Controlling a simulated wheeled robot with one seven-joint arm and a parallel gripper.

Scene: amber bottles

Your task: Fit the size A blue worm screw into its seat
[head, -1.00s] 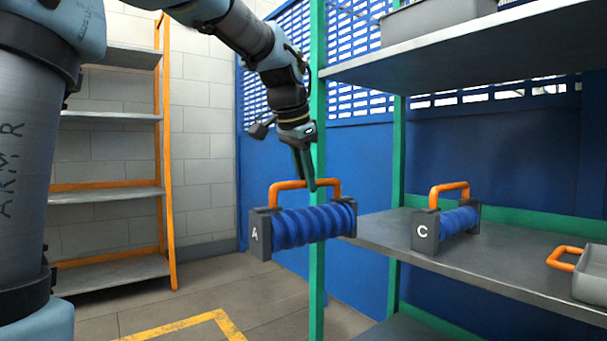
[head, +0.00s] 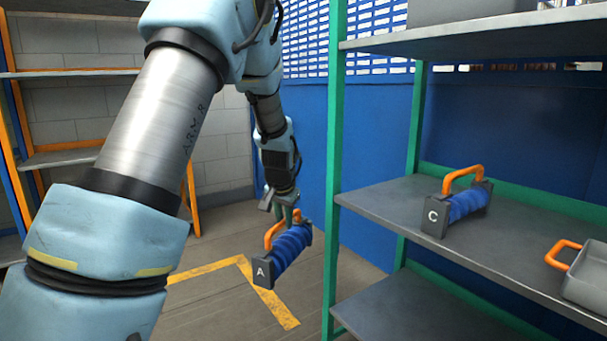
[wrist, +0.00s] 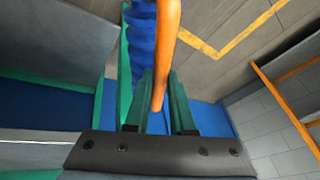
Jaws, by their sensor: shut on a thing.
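The size A blue worm screw (head: 290,248) has dark end plates, a white letter A and an orange handle. My gripper (head: 286,216) is shut on its orange handle, and the screw hangs in the air left of the green shelf post. In the wrist view the orange handle (wrist: 167,42) runs between the two green fingers (wrist: 160,104), with part of the blue screw (wrist: 142,45) behind it. A similar blue screw marked C (head: 464,204) stands on the middle shelf at the right. I cannot make out a seat for the A screw in these views.
The grey shelf (head: 390,205) with green posts (head: 336,150) fills the right side. A grey bin with an orange handle (head: 585,275) sits on it. Another rack (head: 60,157) stands at the back left. The floor with a yellow line (head: 262,290) is open below the screw.

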